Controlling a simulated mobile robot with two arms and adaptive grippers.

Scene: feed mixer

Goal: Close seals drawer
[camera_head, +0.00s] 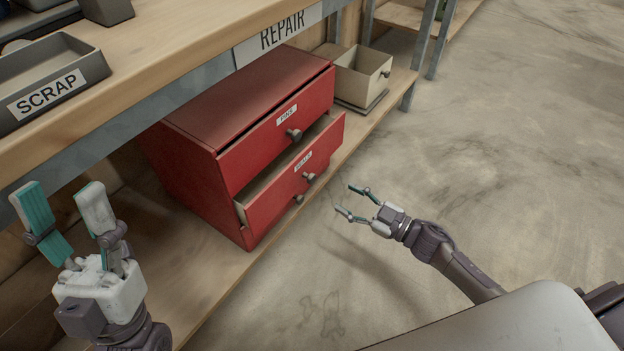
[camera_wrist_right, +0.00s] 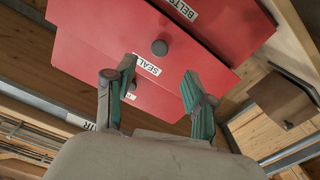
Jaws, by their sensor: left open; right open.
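The seals drawer (camera_head: 275,200) is pulled partway out of the red cabinet (camera_head: 235,100). Its front, label and round knob (camera_head: 309,176) face the floor side. In the right wrist view the drawer front (camera_wrist_right: 115,42) fills the upper middle, with its knob and label. My right gripper (camera_head: 345,198) is open and empty, in front of the drawer and apart from it in the head view. In the wrist view its fingers (camera_wrist_right: 160,70) spread before the drawer front. My left gripper (camera_head: 60,190) is open and empty, left of the cabinet.
The upper drawer (camera_head: 250,150) looks shut. A belts label (camera_wrist_right: 180,8) shows on another drawer. A cream bin (camera_head: 362,75) stands beyond the cabinet. The workbench (camera_head: 150,65) overhangs the shelf, with a scrap tray (camera_head: 85,65) on top. The floor (camera_head: 480,150) to the right is clear.

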